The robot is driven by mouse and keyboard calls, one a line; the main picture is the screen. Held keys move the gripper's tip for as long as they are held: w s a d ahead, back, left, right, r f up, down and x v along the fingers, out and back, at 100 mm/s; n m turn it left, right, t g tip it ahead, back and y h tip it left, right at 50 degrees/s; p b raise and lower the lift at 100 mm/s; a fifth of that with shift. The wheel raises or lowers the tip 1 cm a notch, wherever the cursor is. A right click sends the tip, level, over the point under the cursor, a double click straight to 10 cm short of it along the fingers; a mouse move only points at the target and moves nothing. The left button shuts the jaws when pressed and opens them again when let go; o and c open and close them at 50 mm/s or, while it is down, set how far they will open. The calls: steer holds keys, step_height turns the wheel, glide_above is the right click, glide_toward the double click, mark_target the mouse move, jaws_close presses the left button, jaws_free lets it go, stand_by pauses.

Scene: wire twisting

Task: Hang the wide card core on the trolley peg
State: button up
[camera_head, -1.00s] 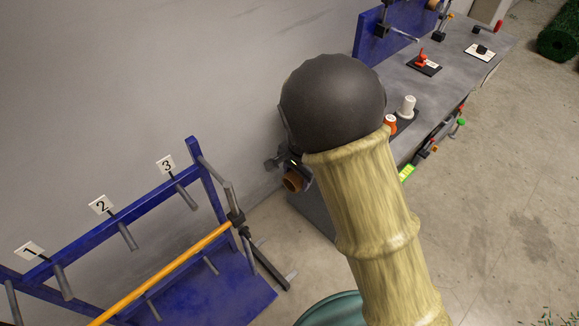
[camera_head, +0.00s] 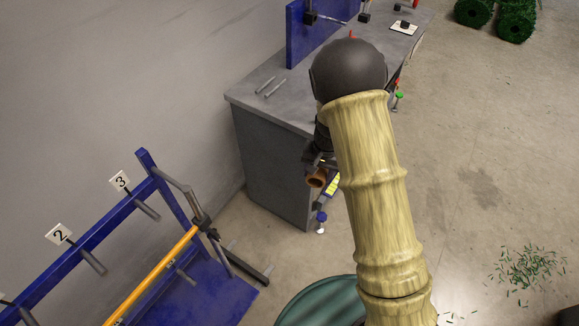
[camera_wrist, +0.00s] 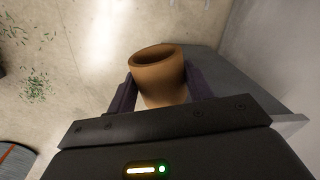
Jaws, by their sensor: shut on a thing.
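My gripper (camera_wrist: 156,92) is shut on the brown card core (camera_wrist: 158,78). In the wrist view the core's open end shows between the two dark fingers. In the head view the core (camera_head: 316,178) hangs in mid-air below my arm's dark end, and most of my gripper is hidden. The blue trolley (camera_head: 95,226) stands at the lower left. It carries grey pegs, with peg 2 (camera_head: 88,257) and peg 3 (camera_head: 142,208) in view under number cards. The core is to the right of these pegs and apart from them.
An orange-yellow bar (camera_head: 150,277) crosses the trolley's front. A grey workbench (camera_head: 270,155) with two rods on top stands behind my gripper. A green round bin (camera_head: 325,303) is at the bottom. Green clippings (camera_head: 530,270) lie on the otherwise open floor at right.

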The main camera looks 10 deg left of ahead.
steer(key=w+d+f+n, duration=0.1)
steer(key=d+f, duration=0.3)
steer(key=d, duration=0.8)
steer(key=shift+d+n, duration=0.4)
steer(key=shift+w+f, duration=0.1)
steer(key=shift+w, duration=0.05)
